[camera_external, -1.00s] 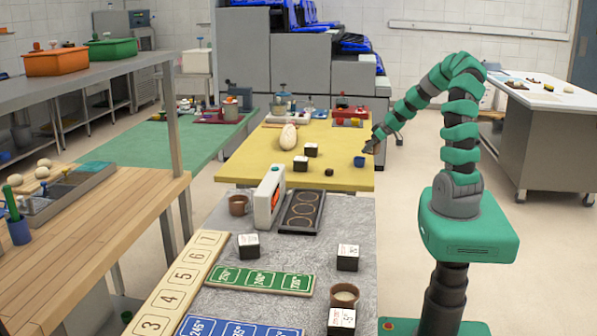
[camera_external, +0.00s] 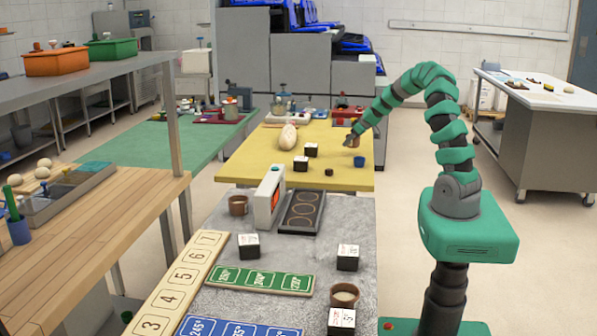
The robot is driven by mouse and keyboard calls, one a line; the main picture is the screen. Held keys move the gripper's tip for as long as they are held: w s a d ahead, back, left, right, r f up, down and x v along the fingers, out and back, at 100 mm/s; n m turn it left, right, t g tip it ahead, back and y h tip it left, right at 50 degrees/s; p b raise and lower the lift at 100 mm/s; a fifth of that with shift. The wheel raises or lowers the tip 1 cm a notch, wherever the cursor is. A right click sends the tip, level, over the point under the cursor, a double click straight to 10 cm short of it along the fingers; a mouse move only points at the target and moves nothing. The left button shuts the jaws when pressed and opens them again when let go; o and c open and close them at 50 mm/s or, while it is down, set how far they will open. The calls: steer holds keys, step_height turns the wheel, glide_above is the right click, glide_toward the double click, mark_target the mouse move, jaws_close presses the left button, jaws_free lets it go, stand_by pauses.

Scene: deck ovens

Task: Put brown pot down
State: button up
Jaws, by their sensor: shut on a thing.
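My gripper (camera_external: 355,134) is at the far right side of the yellow table (camera_external: 240,172), at the end of my green arm. It is shut on a small brown pot (camera_external: 351,142). The pot appears to be held above the yellow surface; its exact height is hard to tell. The fingers are too small to see clearly. A small blue cup (camera_external: 359,161) stands just below and right of the pot in the picture.
Another brown pot (camera_external: 238,205) and a filled one (camera_external: 344,295) stand on the grey table (camera_external: 345,215). Yellow surface left of the loaf is clear.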

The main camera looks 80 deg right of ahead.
mark_target(349, 145)
steer(key=shift+w+d, duration=0.35)
steer(key=shift+f, duration=1.8)
steer(key=shift+f+b, duration=0.15)
steer(key=shift+b, duration=0.2)
steer(key=o, duration=1.1)
steer(key=shift+s+r, duration=0.1)
steer(key=shift+r, duration=0.2)
steer(key=p+v, duration=0.1)
steer(key=v, duration=1)
steer(key=shift+s+r, duration=0.2)
steer(key=shift+s, duration=0.1)
